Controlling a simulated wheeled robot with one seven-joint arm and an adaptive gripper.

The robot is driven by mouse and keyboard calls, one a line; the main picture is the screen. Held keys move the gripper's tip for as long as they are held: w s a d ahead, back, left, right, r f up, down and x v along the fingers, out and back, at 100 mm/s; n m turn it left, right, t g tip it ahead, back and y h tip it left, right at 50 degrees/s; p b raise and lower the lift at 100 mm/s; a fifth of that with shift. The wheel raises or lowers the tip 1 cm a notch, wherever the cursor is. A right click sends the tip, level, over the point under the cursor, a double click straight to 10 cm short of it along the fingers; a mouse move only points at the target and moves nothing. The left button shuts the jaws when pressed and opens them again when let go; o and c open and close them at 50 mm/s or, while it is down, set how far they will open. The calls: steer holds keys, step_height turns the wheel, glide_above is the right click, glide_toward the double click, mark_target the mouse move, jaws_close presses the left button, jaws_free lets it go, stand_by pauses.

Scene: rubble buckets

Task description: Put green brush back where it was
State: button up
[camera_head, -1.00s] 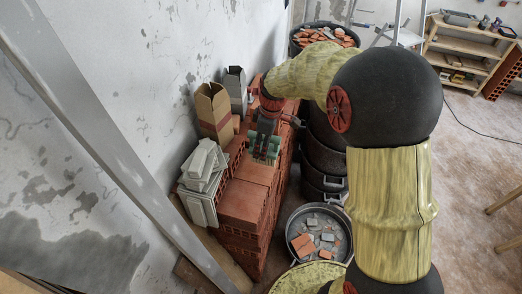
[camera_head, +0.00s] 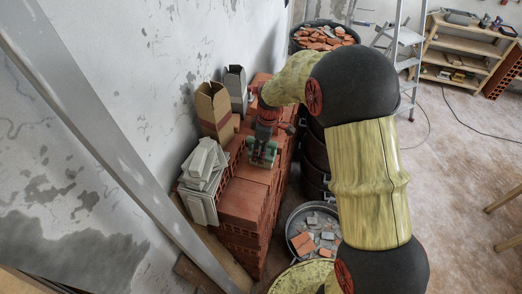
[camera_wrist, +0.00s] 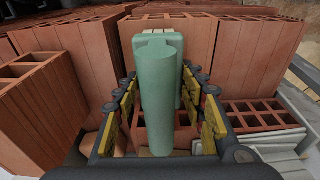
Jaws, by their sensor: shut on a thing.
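The green brush (camera_wrist: 160,95) fills the middle of the wrist view, its rounded handle toward the camera and a lighter block at its far end. My gripper (camera_wrist: 165,112) has its yellow-padded fingers on both sides of the brush and is shut on it. In the head view the green brush (camera_head: 262,155) shows at the tip of my gripper (camera_head: 264,148), over the top of the red brick stack (camera_head: 243,200). I cannot tell whether the brush touches the bricks.
Cardboard boxes (camera_head: 213,108) and a grey box (camera_head: 236,88) stand along the wall. Pale tiles (camera_head: 203,172) lie at the stack's near left. Rubble buckets stand right of the stack, one with grey and red pieces (camera_head: 318,232) and one at the back (camera_head: 325,38).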

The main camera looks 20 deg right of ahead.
steer(key=o, duration=1.4)
steer(key=r, duration=0.8)
steer(key=s+d+r, duration=0.1)
steer(key=r, duration=0.3)
steer(key=shift+d+r, duration=0.1)
steer(key=shift+r, duration=0.05)
steer(key=s+a+r+m+t, duration=0.1)
steer(key=s+r+m+t, duration=0.1)
steer(key=s+r+m, duration=0.5)
steer(key=s+r+t, duration=0.1)
steer(key=s+r, duration=0.5)
steer(key=s, duration=0.5)
steer(key=s+m, duration=0.1)
steer(key=s, duration=0.2)
steer(key=s+m+t, duration=0.1)
steer(key=s, duration=0.2)
steer(key=s+m+h, duration=0.1)
steer(key=s+m, duration=0.1)
steer(key=s, duration=0.1)
steer(key=shift+s+d+f+t, duration=0.1)
steer(key=shift+s+f+t, duration=0.15)
steer(key=shift+s+t, duration=0.15)
steer(key=shift+f, duration=0.15)
